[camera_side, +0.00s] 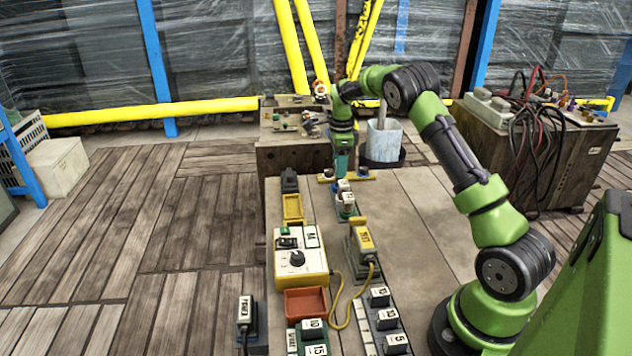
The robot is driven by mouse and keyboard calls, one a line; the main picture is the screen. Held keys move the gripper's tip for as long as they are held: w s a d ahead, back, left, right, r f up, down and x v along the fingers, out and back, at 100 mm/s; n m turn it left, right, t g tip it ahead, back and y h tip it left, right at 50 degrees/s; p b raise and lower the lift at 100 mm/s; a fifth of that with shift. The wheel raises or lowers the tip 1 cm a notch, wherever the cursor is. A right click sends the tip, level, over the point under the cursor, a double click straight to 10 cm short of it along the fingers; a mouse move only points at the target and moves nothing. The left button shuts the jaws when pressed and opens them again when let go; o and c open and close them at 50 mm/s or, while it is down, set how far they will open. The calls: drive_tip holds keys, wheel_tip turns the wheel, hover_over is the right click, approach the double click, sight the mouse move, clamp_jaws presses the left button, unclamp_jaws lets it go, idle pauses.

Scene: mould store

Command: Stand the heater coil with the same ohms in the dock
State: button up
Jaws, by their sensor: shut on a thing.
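My gripper (342,172) points down over the far part of the bench, just in front of a yellow bar with dark knobs. It is shut on a small piece with a white tag (344,186), apparently a heater coil, mostly hidden; its number is unreadable. Whether the held piece touches anything below is unclear. Tagged blocks (379,297) stand in a row at the near right, reading about 10, 10 and 5. Tagged green pieces (312,330) at the near left read 10 and 15. I cannot tell which part is the dock.
A yellow box with a knob (298,262) stands on the bench's left, with a yellow tray (292,208) behind and an orange tray (305,303) in front. A yellow labelled unit (362,240) with a cable stands mid-bench. The bench's right side (415,225) is clear.

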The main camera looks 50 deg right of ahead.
wheel_tip(320, 180, up, 6)
drive_tip(key=shift+w+a+r, duration=0.15)
drive_tip(key=a+n, duration=0.2)
drive_tip(key=a, duration=1.8)
drive_tip(key=shift+s+a+f+m, duration=0.25)
drive_tip(key=shift+s+f+m, duration=0.15)
drive_tip(key=shift+f, duration=0.75)
drive_tip(key=shift+s+a+f+m, duration=0.25)
drive_tip(key=shift+s+a+f, duration=0.1)
drive_tip(key=shift+f, duration=0.85)
drive_tip(key=shift+s+a+f+m, duration=0.2)
drive_tip(key=shift+s+f+m, duration=0.2)
drive_tip(key=shift+f, duration=0.75)
drive_tip(key=shift+f, duration=0.55)
